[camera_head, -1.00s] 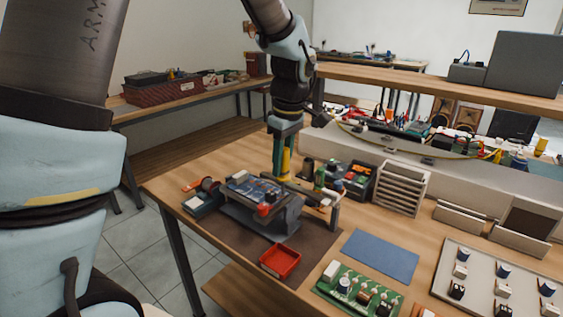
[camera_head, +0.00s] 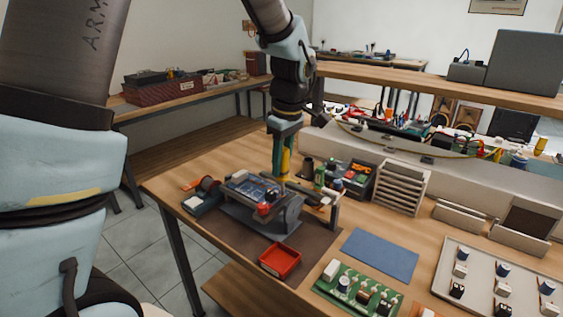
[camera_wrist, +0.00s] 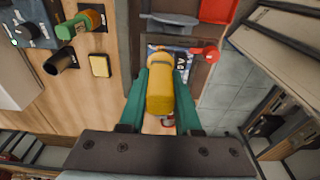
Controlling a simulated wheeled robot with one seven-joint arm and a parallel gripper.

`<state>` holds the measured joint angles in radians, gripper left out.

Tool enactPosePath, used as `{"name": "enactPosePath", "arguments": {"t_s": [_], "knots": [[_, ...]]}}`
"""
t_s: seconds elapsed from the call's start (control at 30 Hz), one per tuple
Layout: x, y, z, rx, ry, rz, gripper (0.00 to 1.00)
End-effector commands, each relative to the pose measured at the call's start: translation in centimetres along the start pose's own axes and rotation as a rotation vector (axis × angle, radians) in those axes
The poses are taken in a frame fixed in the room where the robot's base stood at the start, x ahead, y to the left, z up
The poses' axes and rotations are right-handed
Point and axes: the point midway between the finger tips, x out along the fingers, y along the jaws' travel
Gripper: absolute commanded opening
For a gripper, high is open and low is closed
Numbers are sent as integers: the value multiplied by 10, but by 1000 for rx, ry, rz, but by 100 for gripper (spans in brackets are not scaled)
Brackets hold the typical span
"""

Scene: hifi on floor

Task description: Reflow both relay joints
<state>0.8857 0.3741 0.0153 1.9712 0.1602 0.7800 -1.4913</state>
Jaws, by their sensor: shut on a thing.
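My gripper (camera_head: 283,168) points down over the workbench, behind the board holder. It is shut on a yellow-handled tool, probably the soldering iron (camera_wrist: 160,92), between green fingers in the wrist view (camera_wrist: 160,95). The tool's tip is hidden. A circuit board (camera_head: 248,188) sits in a grey holder (camera_head: 275,217) with a red knob (camera_head: 264,209). Part of the board (camera_wrist: 184,58) shows just beyond the handle in the wrist view. The relay joints are too small or covered to make out, and I cannot tell whether the tip touches the board.
A red tray (camera_head: 280,261) lies in front of the holder. A black cup (camera_wrist: 61,60), a yellow pad (camera_wrist: 100,66) and a green cylinder (camera_wrist: 78,24) stand beside the gripper. A blue mat (camera_head: 380,255), a green board (camera_head: 357,290) and a parts tray (camera_head: 485,270) lie right.

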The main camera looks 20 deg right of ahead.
Motion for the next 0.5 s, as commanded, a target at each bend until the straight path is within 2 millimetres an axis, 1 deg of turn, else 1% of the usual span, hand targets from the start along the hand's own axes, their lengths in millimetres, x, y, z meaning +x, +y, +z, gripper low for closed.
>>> {"name": "enactPosePath", "arguments": {"t_s": [0.5], "knots": [[5, 0, 0, 0, 0, 0, 0]]}}
